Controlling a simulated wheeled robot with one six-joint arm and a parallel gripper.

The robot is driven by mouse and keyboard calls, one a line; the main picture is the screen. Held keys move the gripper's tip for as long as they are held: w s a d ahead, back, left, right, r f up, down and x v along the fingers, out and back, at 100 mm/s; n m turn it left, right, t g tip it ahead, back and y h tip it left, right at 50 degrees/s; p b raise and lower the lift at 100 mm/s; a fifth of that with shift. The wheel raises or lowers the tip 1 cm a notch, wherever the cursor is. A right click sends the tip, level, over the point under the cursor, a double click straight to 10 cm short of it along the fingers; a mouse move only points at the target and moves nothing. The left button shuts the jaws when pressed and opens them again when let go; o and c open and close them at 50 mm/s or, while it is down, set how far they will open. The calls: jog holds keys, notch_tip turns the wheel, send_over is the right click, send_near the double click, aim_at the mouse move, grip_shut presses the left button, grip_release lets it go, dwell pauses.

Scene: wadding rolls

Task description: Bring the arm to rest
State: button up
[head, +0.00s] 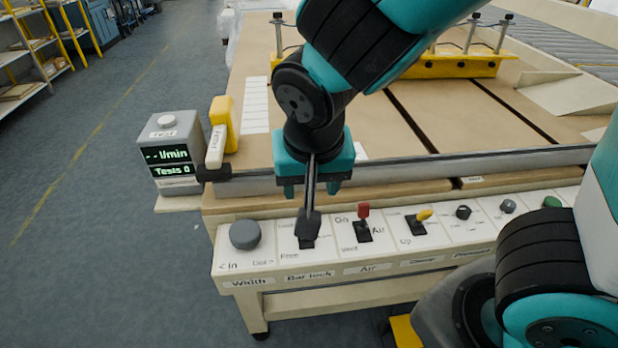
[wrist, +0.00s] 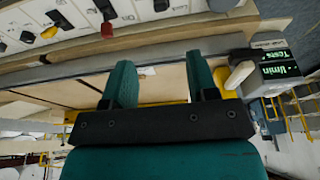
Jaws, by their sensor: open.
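My gripper (head: 312,190) is teal and hangs at the front edge of the table, above the labelled control panel (head: 285,257). Its two fingers stand apart in the wrist view (wrist: 162,78), with nothing held between them. In the head view a dark bar runs down in front of the gripper to a black handle (head: 308,224) at the "Bar lock" place. Whether the gripper touches this bar cannot be told. My arm reaches in from the top right and bends down at the wrist.
The panel carries a grey knob (head: 245,235), a red-tipped switch (head: 363,212) and a yellow-tipped lever (head: 424,215). A grey display box (head: 172,150) stands at the left. The table (head: 400,120) bears a yellow bar (head: 455,66) with posts. The floor at left is clear.

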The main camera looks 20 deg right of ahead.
jog(key=s+a+r+n+g+y, duration=0.1)
jog(key=s+r+n+g+y, duration=0.2)
jog(key=s+n, duration=0.6)
notch_tip(320, 180, up, 3)
jog(key=shift+s+a+r+n+y, duration=0.2)
jog(key=shift+s+a+n+y, duration=0.15)
jog(key=shift+n+y, duration=0.65)
